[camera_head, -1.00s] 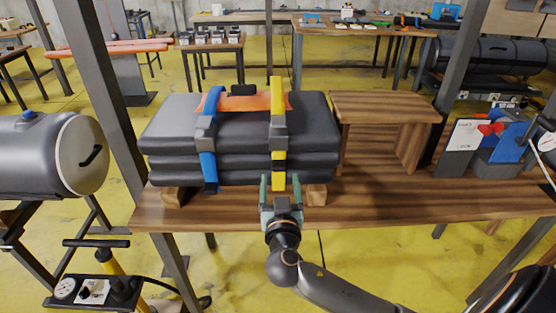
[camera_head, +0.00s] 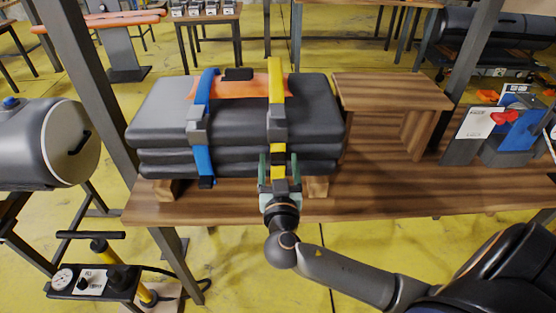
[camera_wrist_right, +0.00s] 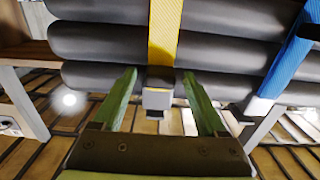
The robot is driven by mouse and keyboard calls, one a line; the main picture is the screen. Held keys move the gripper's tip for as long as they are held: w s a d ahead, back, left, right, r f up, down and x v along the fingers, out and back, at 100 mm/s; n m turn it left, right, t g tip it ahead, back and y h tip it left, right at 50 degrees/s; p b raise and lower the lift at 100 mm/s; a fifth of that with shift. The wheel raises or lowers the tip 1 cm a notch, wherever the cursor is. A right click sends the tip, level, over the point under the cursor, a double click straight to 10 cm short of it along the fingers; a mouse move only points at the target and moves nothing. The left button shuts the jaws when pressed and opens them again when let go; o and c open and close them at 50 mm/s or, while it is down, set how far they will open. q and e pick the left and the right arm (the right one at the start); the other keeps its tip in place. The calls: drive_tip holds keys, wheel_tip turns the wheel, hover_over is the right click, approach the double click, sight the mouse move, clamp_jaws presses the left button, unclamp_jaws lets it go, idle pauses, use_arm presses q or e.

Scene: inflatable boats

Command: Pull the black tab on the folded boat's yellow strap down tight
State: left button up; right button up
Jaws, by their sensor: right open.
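The folded boat (camera_head: 235,115) is a stack of dark grey layers on the wooden bench. Its yellow strap (camera_head: 276,80) runs over the top and down the front through a grey buckle (camera_head: 277,122). The strap's lower end carries the small tab (camera_wrist_right: 157,98), dark and grey in the right wrist view; it also shows in the head view (camera_head: 280,185). My right gripper (camera_head: 278,168) is open at the front of the boat. In the right wrist view its green fingers (camera_wrist_right: 160,100) stand either side of the tab, with gaps. My left gripper is not in view.
A blue strap (camera_head: 203,160) lies left of the yellow one. Wooden blocks (camera_head: 316,187) support the boat. A wooden stand (camera_head: 392,92) is close on its right. The bench (camera_head: 420,190) is clear at front right. A metal post (camera_head: 80,80) rises at the left.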

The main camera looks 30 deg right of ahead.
drive_tip(key=shift+c, duration=0.3)
clamp_jaws()
idle(1.1)
